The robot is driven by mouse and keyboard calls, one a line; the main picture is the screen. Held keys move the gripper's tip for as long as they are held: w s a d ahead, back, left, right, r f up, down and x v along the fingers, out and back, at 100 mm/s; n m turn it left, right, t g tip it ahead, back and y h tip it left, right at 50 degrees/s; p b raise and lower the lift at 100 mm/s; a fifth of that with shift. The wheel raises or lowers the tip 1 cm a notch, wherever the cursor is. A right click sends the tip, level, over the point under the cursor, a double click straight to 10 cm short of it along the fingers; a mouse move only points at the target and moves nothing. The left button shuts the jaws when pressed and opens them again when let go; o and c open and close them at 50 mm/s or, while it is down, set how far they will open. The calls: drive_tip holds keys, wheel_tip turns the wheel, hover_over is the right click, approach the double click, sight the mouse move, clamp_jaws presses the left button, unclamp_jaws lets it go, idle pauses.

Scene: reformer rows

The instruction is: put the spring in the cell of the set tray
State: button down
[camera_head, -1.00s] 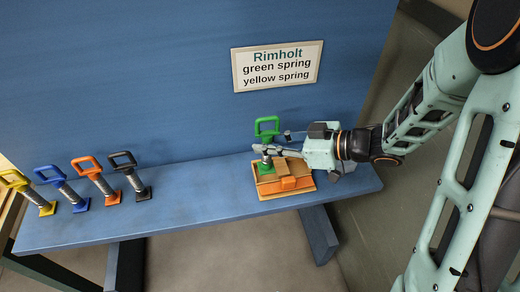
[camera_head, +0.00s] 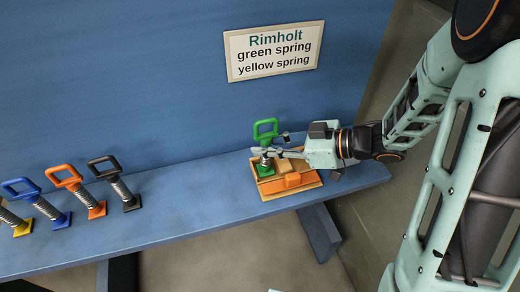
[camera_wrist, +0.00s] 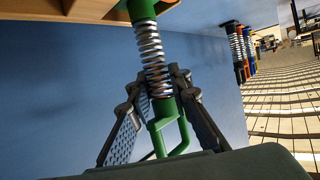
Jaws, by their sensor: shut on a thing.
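The green spring (camera_head: 265,157), a coil with a green loop handle on top and a green foot below, stands at the left part of the wooden set tray (camera_head: 312,184). My gripper (camera_head: 258,151) reaches in from the right and is shut on it. In the wrist view my gripper (camera_wrist: 160,84) closes around the coil near its handle end, and the green foot (camera_wrist: 140,9) is at the tray's wood. I cannot tell whether the foot rests fully on the cell floor. A yellow spring (camera_head: 16,222) is cut by the left edge.
A blue spring (camera_head: 47,209), an orange spring (camera_head: 86,193) and a black spring (camera_head: 121,187) stand along the blue bench (camera_head: 190,195). A sign (camera_head: 274,50) on the back panel reads Rimholt, green spring, yellow spring. The bench between black spring and tray is clear.

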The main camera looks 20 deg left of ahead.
drive_tip(key=shift+f, duration=0.15)
drive_tip(key=c, duration=1.8)
unclamp_jaws()
drive_tip(key=shift+f, duration=0.15)
drive_tip(key=shift+d+r, duration=0.2)
drive_tip(key=shift+r, duration=0.05)
drive_tip(key=w+p+v, duration=0.1)
drive_tip(key=v, duration=1)
drive_tip(key=shift+s+d, duration=0.35)
drive_tip(key=shift+s, duration=0.15)
